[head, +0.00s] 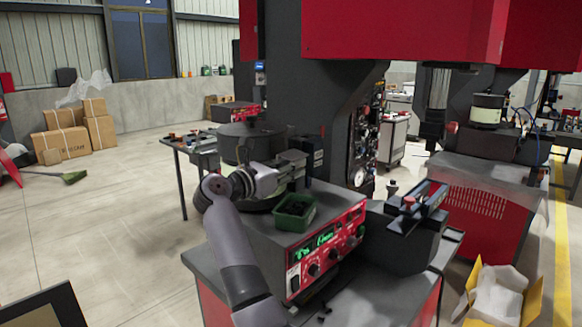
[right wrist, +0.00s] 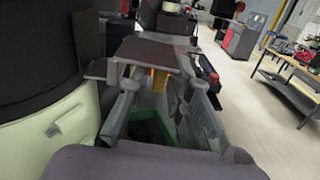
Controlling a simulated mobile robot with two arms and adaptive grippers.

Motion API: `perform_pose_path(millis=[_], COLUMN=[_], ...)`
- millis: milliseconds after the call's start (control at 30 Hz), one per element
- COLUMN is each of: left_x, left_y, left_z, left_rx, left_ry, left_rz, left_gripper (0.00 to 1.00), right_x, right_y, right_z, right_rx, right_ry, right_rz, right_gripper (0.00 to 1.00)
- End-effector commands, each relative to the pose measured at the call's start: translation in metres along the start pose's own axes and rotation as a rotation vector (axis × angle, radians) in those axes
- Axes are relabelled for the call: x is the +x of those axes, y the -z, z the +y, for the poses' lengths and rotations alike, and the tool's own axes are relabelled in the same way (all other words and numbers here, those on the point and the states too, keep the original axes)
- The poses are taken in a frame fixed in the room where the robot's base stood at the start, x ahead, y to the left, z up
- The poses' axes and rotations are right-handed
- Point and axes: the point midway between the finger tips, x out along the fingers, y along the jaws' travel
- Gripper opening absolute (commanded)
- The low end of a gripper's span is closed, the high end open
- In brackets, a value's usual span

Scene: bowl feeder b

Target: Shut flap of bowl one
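A bowl feeder with a dark top (head: 245,140) and pale body stands behind my right gripper; I cannot tell for certain that it is bowl one. It fills the left of the right wrist view (right wrist: 35,125). A flat dark-grey plate (right wrist: 147,50), possibly the flap, sticks out beside it, near my fingertips. My right gripper (head: 295,163) is at the bowl's right side. Its fingers (right wrist: 162,95) are spread apart in the wrist view, and I see nothing clamped between them. Whether they touch the plate is unclear. My left gripper is not in view.
A green bin (head: 294,212) sits on the red control unit (head: 327,247), below my right gripper. A dark slide fixture (head: 418,208) stands to the right. Another feeder (head: 487,110) is farther right. Open floor lies left.

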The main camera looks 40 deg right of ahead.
Motion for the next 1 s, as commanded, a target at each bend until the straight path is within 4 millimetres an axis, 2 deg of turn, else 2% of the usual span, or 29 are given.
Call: perform_pose_path(millis=[233, 667, 1000], left_x=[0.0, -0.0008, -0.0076], left_y=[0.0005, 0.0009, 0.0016], left_z=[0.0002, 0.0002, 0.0], left_rx=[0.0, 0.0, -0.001], left_ry=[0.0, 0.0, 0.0], left_rz=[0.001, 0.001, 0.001], left_gripper=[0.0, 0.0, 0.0], right_x=[-0.0005, -0.001, -0.0016], right_y=[0.0002, -0.0002, -0.0075], right_z=[0.0008, 0.0015, 0.0031], right_rx=[-0.001, -0.018, -0.195], right_ry=[-0.003, -0.005, -0.006], right_rz=[0.0, 0.001, 0.005], right_gripper=[0.0, 0.0, 0.0])
